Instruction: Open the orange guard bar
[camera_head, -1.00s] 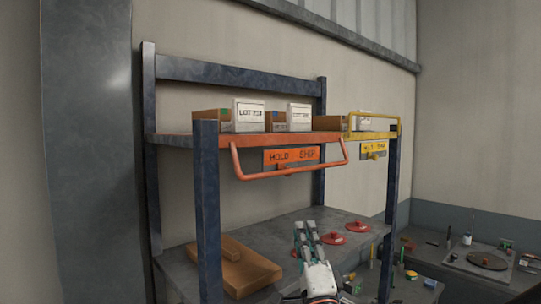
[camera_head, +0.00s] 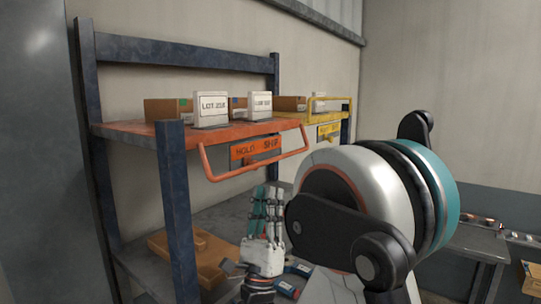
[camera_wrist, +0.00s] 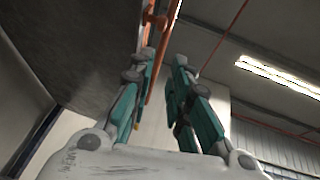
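The orange guard bar (camera_head: 232,175) juts out in front of and below the front edge of the orange shelf section (camera_head: 150,133). An orange HOLD SHIP plate (camera_head: 243,152) sits behind it. My gripper (camera_head: 265,192) points upward below the bar's right half, above the lower shelf. In the wrist view its two fingers (camera_wrist: 164,60) are apart with a clear gap. Orange bar parts (camera_wrist: 171,22) show just beyond the fingertips, with the left finger overlapping some of them. I cannot tell whether they touch.
Boxes with a white LOT card (camera_head: 211,108) stand on the orange section. The yellow guard bar (camera_head: 332,99) stands upright at the right section. A blue rack post (camera_head: 176,215) is left of my gripper. A brown box (camera_head: 205,250) lies on the lower shelf.

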